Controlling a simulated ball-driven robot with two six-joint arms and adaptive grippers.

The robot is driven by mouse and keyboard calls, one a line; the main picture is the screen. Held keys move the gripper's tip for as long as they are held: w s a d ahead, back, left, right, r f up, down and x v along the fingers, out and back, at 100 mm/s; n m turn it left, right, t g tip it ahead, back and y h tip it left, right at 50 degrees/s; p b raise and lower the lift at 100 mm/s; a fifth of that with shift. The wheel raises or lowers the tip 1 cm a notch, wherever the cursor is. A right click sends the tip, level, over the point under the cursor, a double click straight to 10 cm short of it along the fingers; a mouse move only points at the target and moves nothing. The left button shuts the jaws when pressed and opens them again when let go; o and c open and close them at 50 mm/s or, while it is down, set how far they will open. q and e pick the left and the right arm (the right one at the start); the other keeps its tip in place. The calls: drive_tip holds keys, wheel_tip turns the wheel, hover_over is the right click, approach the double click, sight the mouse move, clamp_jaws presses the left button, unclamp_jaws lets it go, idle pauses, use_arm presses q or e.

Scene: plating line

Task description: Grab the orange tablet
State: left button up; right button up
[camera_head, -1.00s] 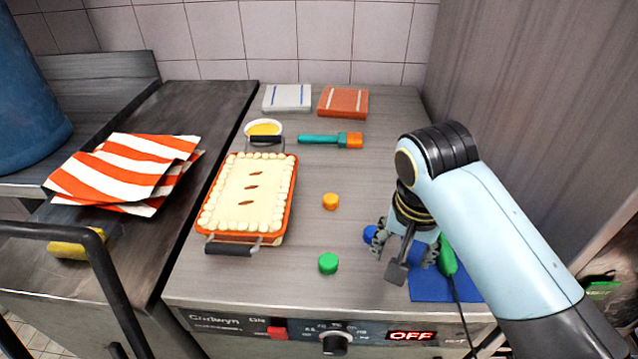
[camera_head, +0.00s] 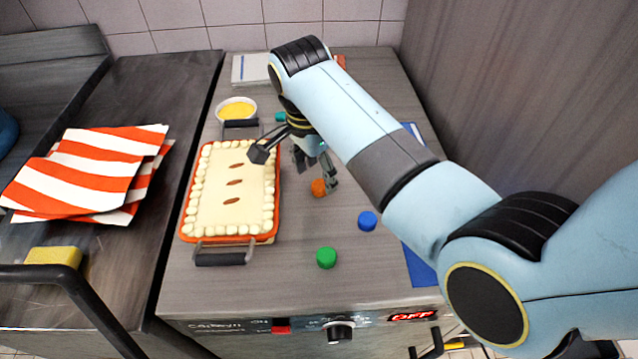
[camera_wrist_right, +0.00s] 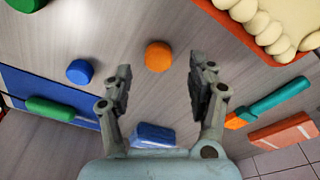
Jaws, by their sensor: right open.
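The orange tablet (camera_head: 319,187) is a small round puck on the grey worktop, right of the pie dish. It also shows in the wrist view (camera_wrist_right: 158,56), unobstructed, centred between the finger lines and beyond the tips. My right gripper (camera_head: 316,170) is open and empty, its fingers pointing down just above and beside the tablet; in the wrist view the open fingers (camera_wrist_right: 158,76) are wide apart with nothing between them. In the head view a fingertip overlaps the tablet's edge; I cannot tell whether it touches. My left gripper is not in view.
A blue puck (camera_head: 367,221) and a green puck (camera_head: 326,257) lie nearer the front. The orange pie dish (camera_head: 262,239) is close on the left. A teal-and-orange brush (camera_wrist_right: 275,100) and a folded orange cloth (camera_wrist_right: 282,136) lie behind. A blue mat (camera_head: 420,266) is at right.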

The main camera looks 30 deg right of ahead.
sight(320, 185)
drive_tip(key=shift+s+d+f, duration=0.1)
drive_tip(key=shift+f, duration=0.5)
drive_tip(key=shift+s+d+f, duration=0.1)
drive_tip(key=shift+f, duration=0.5)
drive_tip(key=shift+w+f, duration=0.1)
drive_tip(key=shift+f, duration=0.2)
drive_tip(key=c, duration=0.3)
drive_tip(key=shift+c, duration=1.2)
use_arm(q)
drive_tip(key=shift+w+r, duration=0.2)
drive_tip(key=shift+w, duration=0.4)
use_arm(e)
drive_tip(key=c, duration=0.5)
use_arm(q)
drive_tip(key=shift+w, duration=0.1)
use_arm(e)
drive_tip(key=shift+r, duration=0.1)
drive_tip(key=shift+c, duration=0.2)
